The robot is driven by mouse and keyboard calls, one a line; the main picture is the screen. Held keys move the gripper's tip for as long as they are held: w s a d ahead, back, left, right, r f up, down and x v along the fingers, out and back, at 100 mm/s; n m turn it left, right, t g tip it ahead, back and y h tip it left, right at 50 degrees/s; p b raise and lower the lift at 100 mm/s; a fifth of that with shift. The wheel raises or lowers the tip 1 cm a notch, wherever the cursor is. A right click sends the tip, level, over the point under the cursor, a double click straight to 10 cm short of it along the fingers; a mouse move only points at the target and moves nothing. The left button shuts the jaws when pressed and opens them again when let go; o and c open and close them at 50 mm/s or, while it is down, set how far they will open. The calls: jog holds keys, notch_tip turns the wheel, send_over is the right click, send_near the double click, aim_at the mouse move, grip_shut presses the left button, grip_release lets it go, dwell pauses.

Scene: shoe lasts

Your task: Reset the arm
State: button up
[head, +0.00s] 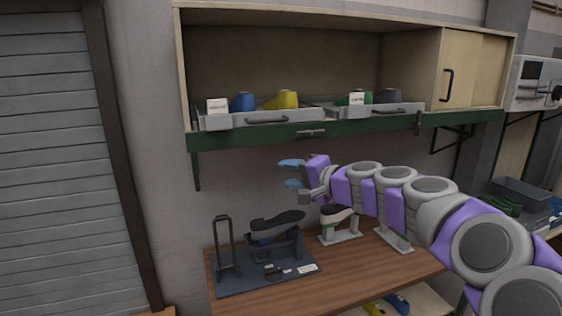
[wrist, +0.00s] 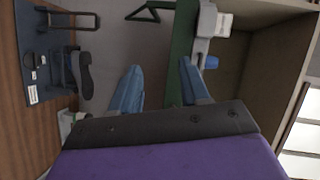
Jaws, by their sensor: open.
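My arm reaches in from the right in the head view, purple and grey. My gripper (head: 292,174) has two blue fingers, held apart with nothing between them. It is in the air in front of the wall, above the workbench and below the cabinet's green front edge. In the wrist view the two fingers of my gripper (wrist: 160,88) also show spread and empty. No shoe last is in or touching the gripper. The arm hides part of the wall and the right part of the bench.
The wooden bench (head: 264,298) carries a dark mat (head: 236,284) with a stand and a dark sole-shaped piece (head: 277,222). Another stand (head: 340,236) is right of it. The open cabinet (head: 310,55) above holds trays with blue (head: 243,102), yellow (head: 287,99), green and grey lasts.

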jog(key=s+a+f+n+g+h+b, duration=0.1)
jog(key=s+a+f+n+g+b, duration=0.2)
jog(key=s+f, duration=0.5)
jog(key=s+a+f+n+g+h, duration=0.1)
jog(key=s+a+f+n+g, duration=0.3)
jog(key=s, duration=0.7)
jog(key=s+d+f+g+h+b, duration=0.1)
jog(key=s+d+f+g+h, duration=0.1)
jog(key=s+d+f, duration=0.3)
jog(key=s+d+f+g+h+b, duration=0.2)
jog(key=s+d+f+h, duration=0.2)
jog(key=s+f, duration=0.6)
jog(key=s+d+f+g+h+b, duration=0.2)
jog(key=s+d+f, duration=0.5)
jog(key=s, duration=0.7)
jog(key=shift+s+f+g+h, duration=0.2)
jog(key=shift+f+g+h, duration=0.15)
jog(key=shift+f, duration=0.35)
jog(key=shift+d, duration=0.1)
jog(key=shift+a, duration=0.35)
jog(key=shift+c, duration=0.2)
